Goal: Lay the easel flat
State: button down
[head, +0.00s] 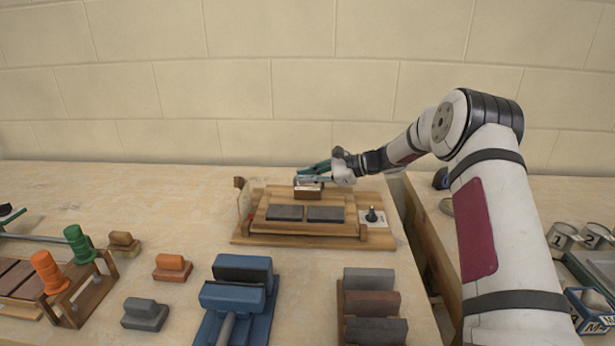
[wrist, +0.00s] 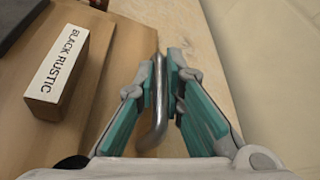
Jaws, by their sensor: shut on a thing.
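The wooden easel (head: 300,229) is on the bench in the middle of the head view, its panel bearing two dark grey tiles (head: 285,212). The panel looks low over its base board (head: 257,241); I cannot tell its exact tilt. A small block labelled BLACK RUSTIC (wrist: 60,62) is on the panel and also shows near its far edge in the head view (head: 308,191). My gripper (head: 312,170) is at the easel's far edge. In the wrist view my gripper (wrist: 162,68) is shut on a bent metal handle (wrist: 157,105), between the green fingers.
A knob on a pale plate (head: 372,215) is at the easel's right. A wall is close behind; a gap separates the right bench.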

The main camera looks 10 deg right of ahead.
jog(key=shift+f, duration=0.25)
jog(key=c, duration=1.7)
grip_release()
jog(key=shift+f, duration=0.1)
jog(key=shift+d+r, duration=0.1)
jog(key=shift+r, duration=0.1)
jog(key=v, duration=1.1)
jog(key=shift+s+d+r, duration=0.15)
jog(key=shift+s+d, duration=0.05)
jog(key=shift+d, duration=0.15)
